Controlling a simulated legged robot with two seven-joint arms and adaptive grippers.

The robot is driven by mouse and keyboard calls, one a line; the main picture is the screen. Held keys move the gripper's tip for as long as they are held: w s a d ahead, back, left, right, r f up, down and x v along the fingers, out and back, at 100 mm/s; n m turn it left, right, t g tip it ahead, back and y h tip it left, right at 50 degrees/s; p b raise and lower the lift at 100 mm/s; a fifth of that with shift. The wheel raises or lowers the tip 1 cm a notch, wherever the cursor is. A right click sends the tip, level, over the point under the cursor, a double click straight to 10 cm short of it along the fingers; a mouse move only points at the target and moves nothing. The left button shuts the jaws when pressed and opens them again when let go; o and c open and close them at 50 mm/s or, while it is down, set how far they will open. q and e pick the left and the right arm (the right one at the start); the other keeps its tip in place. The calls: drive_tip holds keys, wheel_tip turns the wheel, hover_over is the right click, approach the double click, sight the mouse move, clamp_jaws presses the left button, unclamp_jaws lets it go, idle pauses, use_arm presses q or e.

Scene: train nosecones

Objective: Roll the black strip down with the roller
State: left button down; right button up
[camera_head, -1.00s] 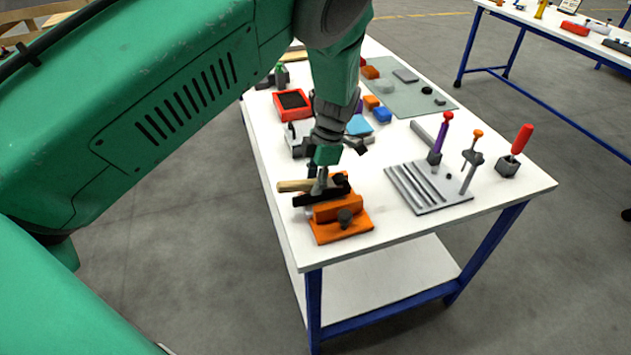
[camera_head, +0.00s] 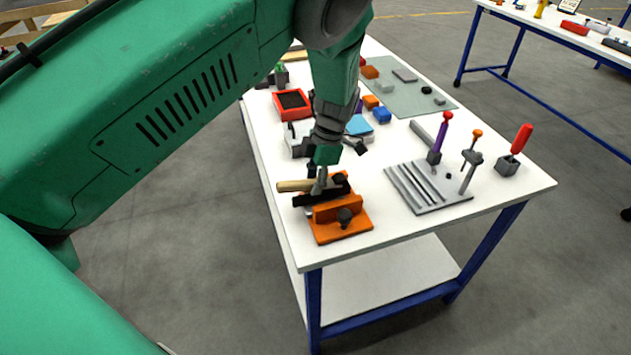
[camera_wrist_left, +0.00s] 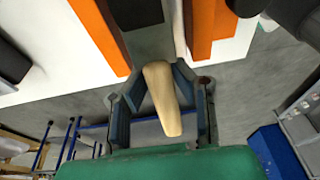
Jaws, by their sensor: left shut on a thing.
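My left gripper (camera_head: 322,180) is shut on the roller's pale wooden handle (camera_head: 294,186), above the orange fixture (camera_head: 352,228) at the table's near corner. The handle (camera_wrist_left: 163,98) lies between the fingers of the gripper (camera_wrist_left: 160,110) in the left wrist view. A long black piece (camera_head: 306,199), apparently the black strip, lies along the fixture below the gripper. A dark block (camera_wrist_left: 135,12) shows ahead of the handle in the left wrist view; I cannot tell whether it is the roller's drum or the strip. Contact between roller and strip is hidden. My right gripper is not in view.
To the right is a grey grooved plate (camera_head: 412,186) with upright tools. The table's near right corner is clear.

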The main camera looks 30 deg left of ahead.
use_arm(q)
drive_tip(key=shift+r+p, duration=2.2)
drive_tip(key=shift+r, duration=0.85)
drive_tip(key=shift+d, duration=0.1)
